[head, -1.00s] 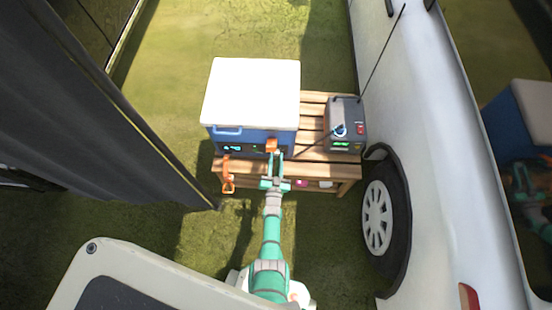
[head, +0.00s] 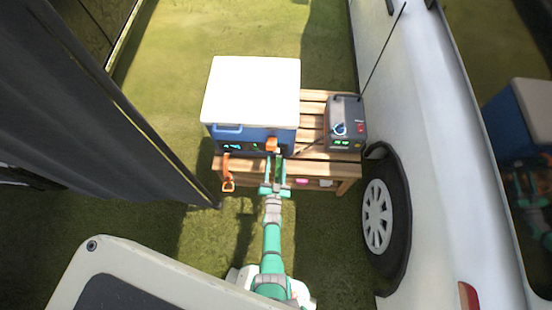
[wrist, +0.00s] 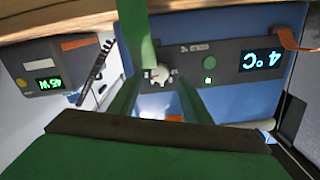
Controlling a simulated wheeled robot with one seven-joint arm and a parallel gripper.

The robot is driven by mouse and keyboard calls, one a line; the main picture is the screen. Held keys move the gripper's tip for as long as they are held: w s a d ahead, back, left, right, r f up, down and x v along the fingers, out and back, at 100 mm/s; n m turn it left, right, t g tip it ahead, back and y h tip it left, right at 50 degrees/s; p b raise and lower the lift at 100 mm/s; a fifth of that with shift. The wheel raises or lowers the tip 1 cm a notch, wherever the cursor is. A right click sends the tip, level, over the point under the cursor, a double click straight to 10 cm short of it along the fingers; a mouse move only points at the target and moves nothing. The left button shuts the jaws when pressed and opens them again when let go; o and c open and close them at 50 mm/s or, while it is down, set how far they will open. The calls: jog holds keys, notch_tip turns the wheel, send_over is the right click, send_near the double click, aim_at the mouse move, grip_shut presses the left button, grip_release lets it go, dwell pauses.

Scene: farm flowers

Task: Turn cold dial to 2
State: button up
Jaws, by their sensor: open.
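The cooler (head: 250,90) has a white lid and a blue body and stands on the slatted wooden table (head: 312,110). Its dark front panel (wrist: 225,62) shows upside down in the wrist view, with a lit display (wrist: 261,60) reading 4 °C and a small green-lit button (wrist: 209,80). A pale round dial (wrist: 157,76) sits on this panel. My gripper (head: 277,164) is open in front of the cooler's front right. In the wrist view its green fingers (wrist: 158,100) stand apart, with the dial in line between them. Contact with the dial cannot be told.
A grey power box (head: 345,125) with a green readout stands on the table's right. Orange straps (head: 228,175) hang at the table's front left. A white vehicle (head: 420,130) closes the right side and a dark curtain (head: 75,100) the left.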

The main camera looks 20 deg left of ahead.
jog(key=v, duration=0.7)
jog(key=shift+s, duration=0.15)
jog(key=shift+d, duration=0.1)
